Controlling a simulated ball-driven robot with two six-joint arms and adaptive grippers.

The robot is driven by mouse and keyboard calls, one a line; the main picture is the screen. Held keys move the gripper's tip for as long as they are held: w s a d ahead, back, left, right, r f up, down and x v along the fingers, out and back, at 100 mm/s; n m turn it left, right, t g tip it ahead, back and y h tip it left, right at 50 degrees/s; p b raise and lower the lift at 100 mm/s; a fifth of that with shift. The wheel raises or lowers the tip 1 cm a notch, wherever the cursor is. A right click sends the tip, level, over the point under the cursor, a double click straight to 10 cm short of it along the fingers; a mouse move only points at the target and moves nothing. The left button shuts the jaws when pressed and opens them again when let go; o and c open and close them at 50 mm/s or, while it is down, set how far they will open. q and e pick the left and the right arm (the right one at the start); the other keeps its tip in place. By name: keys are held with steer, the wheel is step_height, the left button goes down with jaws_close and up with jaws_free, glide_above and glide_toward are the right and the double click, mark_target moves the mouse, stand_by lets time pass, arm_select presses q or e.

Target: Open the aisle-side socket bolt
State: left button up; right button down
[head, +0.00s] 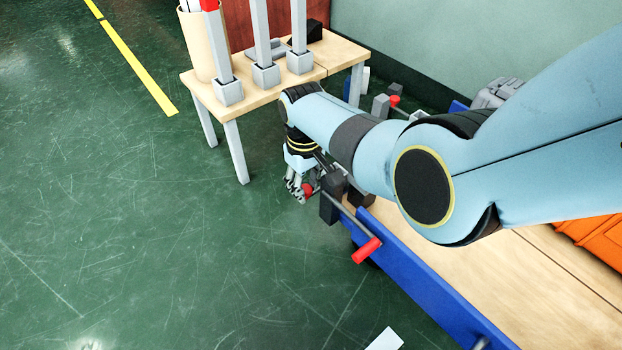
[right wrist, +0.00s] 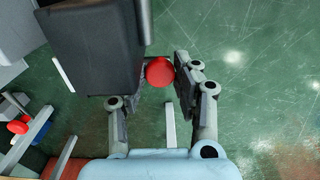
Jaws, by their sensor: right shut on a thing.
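A red round knob (head: 308,189) sits at the aisle-side end of the blue-edged cart, beside a dark block (head: 330,207); I take it for the aisle-side socket bolt's knob. My right gripper (head: 301,187) is at this knob, with its fingers closed around it. In the right wrist view the red knob (right wrist: 160,72) shows between the two fingers of the gripper (right wrist: 160,80), close by the large dark block (right wrist: 95,45). The bolt's shaft and socket are mostly hidden by the gripper and block. My left gripper is not in view.
A red-handled lever (head: 366,250) sticks out from the cart's blue side rail (head: 425,283). A second red knob (head: 394,101) is at the far side by the wall. A wooden table (head: 262,92) with grey posts stands behind. Green floor (head: 150,230) at left is clear.

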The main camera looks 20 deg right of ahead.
steer(key=shift+s+a, duration=0.15)
steer(key=shift+a, duration=0.25)
steer(key=c, duration=1)
jaws_free()
step_height(320, 180, up, 12)
